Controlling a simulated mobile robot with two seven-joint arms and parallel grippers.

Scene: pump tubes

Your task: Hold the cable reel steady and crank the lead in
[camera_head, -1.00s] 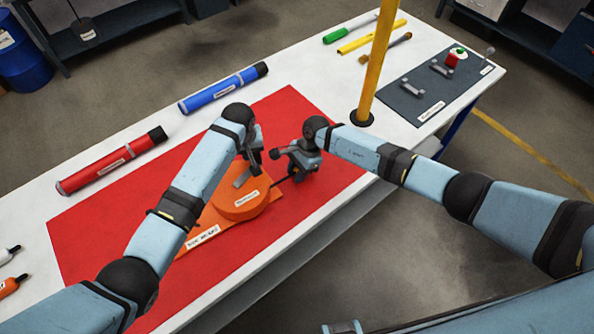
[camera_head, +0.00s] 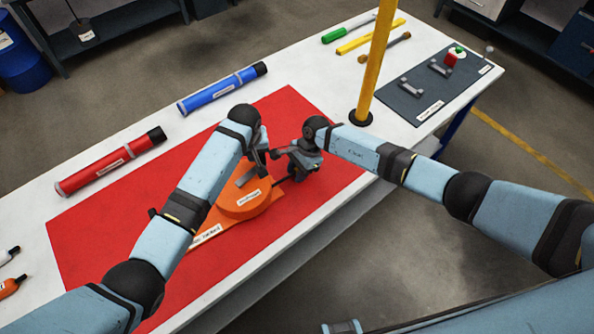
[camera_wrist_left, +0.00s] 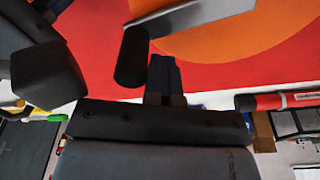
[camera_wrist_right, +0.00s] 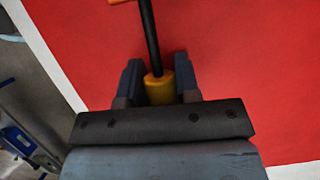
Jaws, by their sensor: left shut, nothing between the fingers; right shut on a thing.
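The cable reel is an orange drum (camera_head: 245,203) on an orange base plate (camera_head: 212,234). A grey crank arm (camera_head: 246,178) lies across the drum's top. In the left wrist view the crank's black knob (camera_wrist_left: 132,55) stands just beside my left fingers (camera_wrist_left: 164,76). My left gripper (camera_head: 260,158) is shut and empty above the drum's far side; whether it touches the knob I cannot tell. My right gripper (camera_wrist_right: 160,82) is shut on a yellow handle (camera_wrist_right: 159,89) at the end of a black rod (camera_wrist_right: 149,38). The cable lead is not clearly visible.
The reel is on a red mat (camera_head: 100,220) on a white table. A red tube (camera_head: 112,162) and a blue tube (camera_head: 222,88) lie behind it. A yellow post (camera_head: 376,60) rises right of the mat. A dark tool mat (camera_head: 425,95) is at far right.

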